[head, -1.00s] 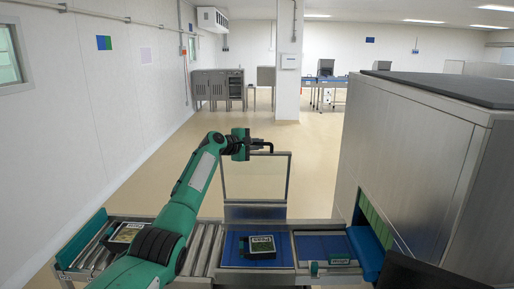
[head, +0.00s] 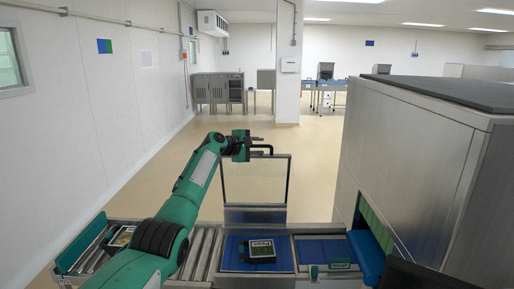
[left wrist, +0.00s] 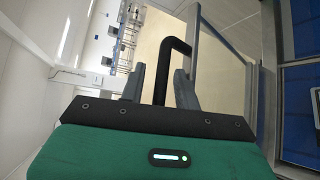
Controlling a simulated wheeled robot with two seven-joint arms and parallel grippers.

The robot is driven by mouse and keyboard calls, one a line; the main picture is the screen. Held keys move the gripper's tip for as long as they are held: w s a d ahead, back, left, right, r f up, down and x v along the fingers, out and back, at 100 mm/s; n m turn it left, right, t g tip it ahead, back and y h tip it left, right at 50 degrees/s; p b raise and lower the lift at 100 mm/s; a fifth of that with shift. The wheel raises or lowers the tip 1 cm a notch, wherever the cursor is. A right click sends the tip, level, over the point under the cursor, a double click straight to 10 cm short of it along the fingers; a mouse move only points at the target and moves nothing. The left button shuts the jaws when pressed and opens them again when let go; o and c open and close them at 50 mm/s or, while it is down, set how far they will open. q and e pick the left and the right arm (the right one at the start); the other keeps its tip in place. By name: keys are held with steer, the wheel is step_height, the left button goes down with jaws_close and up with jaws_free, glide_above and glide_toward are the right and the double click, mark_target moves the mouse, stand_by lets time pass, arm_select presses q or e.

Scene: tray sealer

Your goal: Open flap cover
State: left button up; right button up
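The flap cover (head: 256,181) is a clear panel in a thin grey frame, standing raised behind the belt in the head view. My left gripper (head: 258,144) is at that handle. In the left wrist view the two grey fingers of my left gripper (left wrist: 160,87) stand apart, with the black handle (left wrist: 166,68) between them. Clear gaps show beside the handle, so the gripper is open around it. My right gripper is not in view.
A pack (head: 261,250) sits on the blue belt in front of the cover. Another pack (head: 120,237) is on the left rollers, partly behind my arm. A large steel housing (head: 410,170) fills the right. The floor behind the cover is clear.

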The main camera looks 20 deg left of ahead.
arm_select(q)
steer(key=shift+s+a+f, duration=0.1)
steer(key=shift+s+f, duration=0.1)
steer(key=shift+f, duration=0.05)
steer(key=shift+s+a+r+b, duration=0.1)
steer(key=shift+s+a+b, duration=0.25)
steer(key=shift+s+b, duration=0.15)
steer(key=b+v, duration=0.4)
steer(key=v, duration=0.6)
steer(key=shift+s+a+r, duration=0.15)
steer(key=shift+s+r, duration=0.05)
steer(key=shift+s, duration=0.15)
steer(key=shift+s+a+r+b, duration=0.3)
steer(key=shift+s+r+b, duration=0.1)
steer(key=shift+s, duration=0.2)
steer(key=shift+f, duration=0.1)
